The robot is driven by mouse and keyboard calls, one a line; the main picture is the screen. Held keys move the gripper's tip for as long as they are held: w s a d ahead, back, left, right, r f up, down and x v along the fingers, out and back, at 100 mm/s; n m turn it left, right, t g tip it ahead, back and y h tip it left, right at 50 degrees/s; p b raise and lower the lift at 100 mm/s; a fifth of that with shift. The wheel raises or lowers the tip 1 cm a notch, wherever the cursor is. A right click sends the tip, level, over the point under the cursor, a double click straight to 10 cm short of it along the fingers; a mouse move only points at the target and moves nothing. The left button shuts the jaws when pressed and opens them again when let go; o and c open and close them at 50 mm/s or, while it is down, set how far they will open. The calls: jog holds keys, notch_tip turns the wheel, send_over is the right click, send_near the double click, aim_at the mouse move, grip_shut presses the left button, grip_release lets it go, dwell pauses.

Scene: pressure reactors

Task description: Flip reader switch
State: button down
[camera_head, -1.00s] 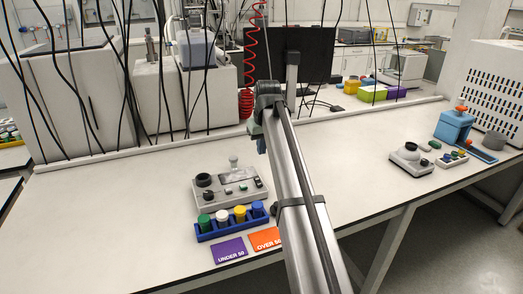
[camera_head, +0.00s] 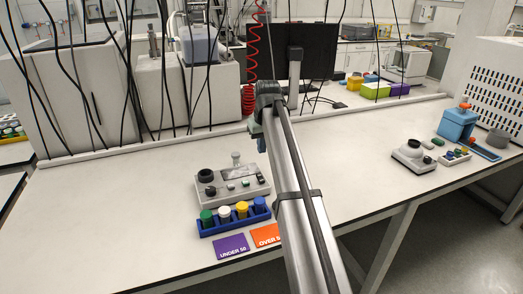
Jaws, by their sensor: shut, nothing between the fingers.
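The reader is most likely the grey box (camera_head: 235,187) on the bench left of my arm. It has a black round port at its left end, small dark and green controls on its sloped front, and a pale knob standing at its back edge. Its switch is too small to make out or tell its position. My arm runs up from the bottom of the picture, right of the box, to a dark joint.
A blue rack (camera_head: 235,222) with green, white, yellow and blue capped vials stands in front of the box. A purple UNDER 50 card (camera_head: 231,246) and a partly hidden orange card (camera_head: 265,235) lie nearby. A second grey device (camera_head: 414,157) sits right. Bare bench lies between.

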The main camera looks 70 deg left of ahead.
aim_at(259, 176)
jog(key=x, duration=1.2)
